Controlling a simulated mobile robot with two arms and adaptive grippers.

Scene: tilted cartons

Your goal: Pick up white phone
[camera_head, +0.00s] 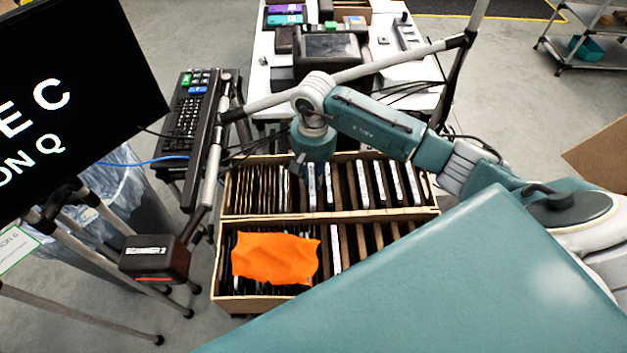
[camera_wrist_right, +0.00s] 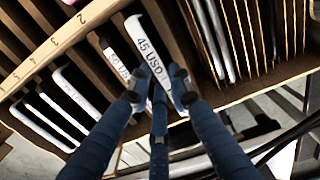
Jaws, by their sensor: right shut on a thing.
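My right gripper (camera_head: 299,168) reaches down into the back carton (camera_head: 432,195) in the head view. In the right wrist view my right gripper (camera_wrist_right: 158,84) has its blue fingers closed around the near end of a white phone (camera_wrist_right: 148,48) with a "45 USD" label. That phone stands in a slot between cardboard dividers, and its lower part is hidden. Several other white phones (camera_head: 380,183) stand upright in slots to the right of the gripper in the head view. Another labelled phone (camera_wrist_right: 116,60) sits beside the gripped one. My left gripper is not in view.
An orange cloth (camera_head: 275,259) lies over part of the front carton (camera_head: 222,305). A scanner (camera_head: 155,257), keyboard (camera_head: 188,120) and monitor (camera_head: 75,90) stand at left. A metal pole crosses above the cartons. A white table (camera_head: 425,98) with equipment stands behind.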

